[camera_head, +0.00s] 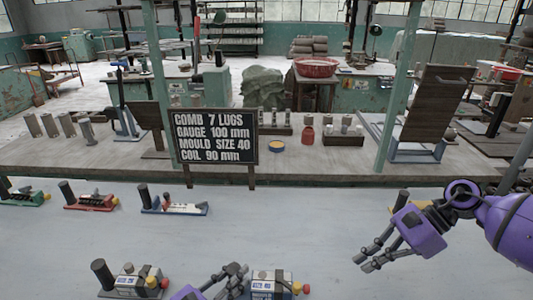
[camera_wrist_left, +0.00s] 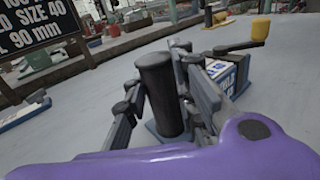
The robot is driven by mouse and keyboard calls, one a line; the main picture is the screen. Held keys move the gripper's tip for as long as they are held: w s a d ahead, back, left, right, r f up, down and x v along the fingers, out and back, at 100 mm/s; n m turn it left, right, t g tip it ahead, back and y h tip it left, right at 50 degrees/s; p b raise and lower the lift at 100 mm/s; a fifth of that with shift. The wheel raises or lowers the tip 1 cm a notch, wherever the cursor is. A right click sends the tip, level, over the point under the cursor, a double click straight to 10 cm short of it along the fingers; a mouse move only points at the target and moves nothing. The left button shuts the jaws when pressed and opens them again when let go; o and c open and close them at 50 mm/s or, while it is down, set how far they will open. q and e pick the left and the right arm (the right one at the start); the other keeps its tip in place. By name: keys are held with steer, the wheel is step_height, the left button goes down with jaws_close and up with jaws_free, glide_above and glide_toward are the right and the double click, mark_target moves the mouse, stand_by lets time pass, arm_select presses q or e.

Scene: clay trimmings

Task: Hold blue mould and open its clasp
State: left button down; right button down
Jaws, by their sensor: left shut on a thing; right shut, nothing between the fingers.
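The blue mould (camera_head: 272,284) stands at the front edge of the head view, with a white and blue body, a size label, and red and yellow knobs at its right end. My left gripper (camera_head: 236,271) is at its left end. In the left wrist view its fingers are shut around the mould's dark upright post (camera_wrist_left: 160,90). Behind the post are the labelled body (camera_wrist_left: 222,74) and a dark lever with a yellow knob (camera_wrist_left: 261,29); I cannot tell the clasp's state. My right gripper (camera_head: 365,261) is shut and empty above the table, right of the mould and apart from it.
Another mould (camera_head: 137,282) with a dark post stands to the left. A sign (camera_head: 216,136) reads mould size 40. The table (camera_head: 300,225) is bare between.

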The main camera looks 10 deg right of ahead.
arm_select(q)
steer(key=c, duration=1.4)
jaws_free()
steer(key=shift+o, duration=0.2)
